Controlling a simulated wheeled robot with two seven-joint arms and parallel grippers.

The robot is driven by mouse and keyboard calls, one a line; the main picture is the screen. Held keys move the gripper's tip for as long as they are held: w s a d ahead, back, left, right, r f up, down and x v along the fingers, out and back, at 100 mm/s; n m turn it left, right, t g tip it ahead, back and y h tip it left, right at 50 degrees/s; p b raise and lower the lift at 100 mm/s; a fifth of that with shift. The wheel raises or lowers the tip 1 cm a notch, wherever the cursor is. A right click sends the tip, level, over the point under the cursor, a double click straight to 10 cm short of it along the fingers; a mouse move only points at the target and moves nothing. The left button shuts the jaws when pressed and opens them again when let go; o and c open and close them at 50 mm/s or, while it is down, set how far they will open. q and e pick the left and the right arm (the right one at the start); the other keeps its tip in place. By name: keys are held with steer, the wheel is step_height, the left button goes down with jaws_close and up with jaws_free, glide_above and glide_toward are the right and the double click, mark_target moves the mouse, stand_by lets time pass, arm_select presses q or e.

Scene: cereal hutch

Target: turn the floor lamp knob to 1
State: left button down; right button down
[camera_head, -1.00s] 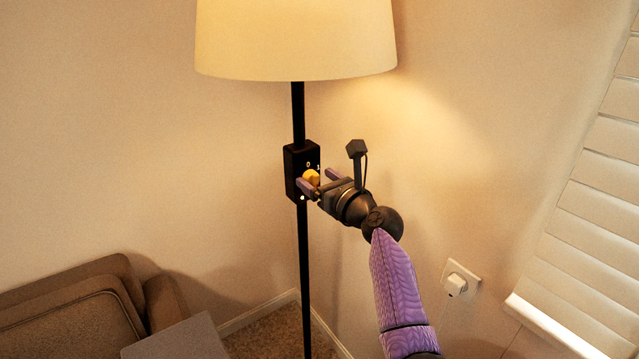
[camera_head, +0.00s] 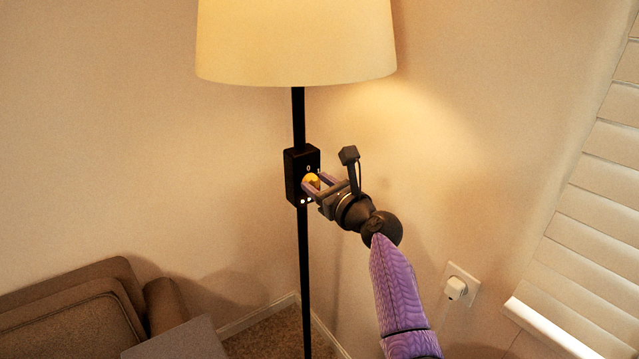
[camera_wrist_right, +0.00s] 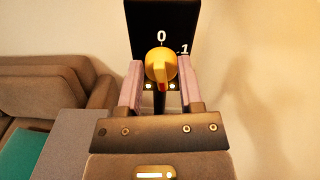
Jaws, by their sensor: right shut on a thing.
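The floor lamp has a cream shade (camera_head: 295,40) and a black pole carrying a black control box (camera_head: 291,172). A round yellow knob (camera_head: 312,180) sits on the box face; it also shows in the wrist view (camera_wrist_right: 160,62). White marks "0" above the knob and "1" to its upper right show in the wrist view. A raised ridge on the knob runs roughly up and down, with a red spot at its lower end. My right gripper (camera_head: 314,183) is shut on the knob, one purple finger on each side. My left gripper is not in view.
A brown sofa (camera_head: 75,305) and a grey flat-topped piece (camera_head: 180,342) stand at the lower left. A wall outlet with a plug (camera_head: 457,286) and window blinds (camera_head: 590,215) are to the right. The wall behind the lamp is bare.

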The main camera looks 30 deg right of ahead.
steer(key=n, duration=0.2)
steer(key=shift+a+n, duration=0.1)
steer(key=shift+n, duration=0.3)
steer(key=n, duration=0.2)
steer(key=shift+a+f+n, duration=0.1)
steer(key=shift+f+n, duration=0.05)
steer(key=shift+n, duration=0.15)
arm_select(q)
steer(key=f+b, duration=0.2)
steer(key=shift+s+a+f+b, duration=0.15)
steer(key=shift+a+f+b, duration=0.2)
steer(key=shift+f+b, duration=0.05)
arm_select(e)
steer(key=n, duration=0.5)
steer(key=f+n, duration=0.1)
steer(key=n, duration=1)
steer(key=shift+a+f+n, duration=0.15)
steer(key=shift+n, duration=0.15)
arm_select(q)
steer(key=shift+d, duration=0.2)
arm_select(e)
steer(key=shift+c, duration=1.3)
jaws_free()
steer(key=shift+s, duration=0.1)
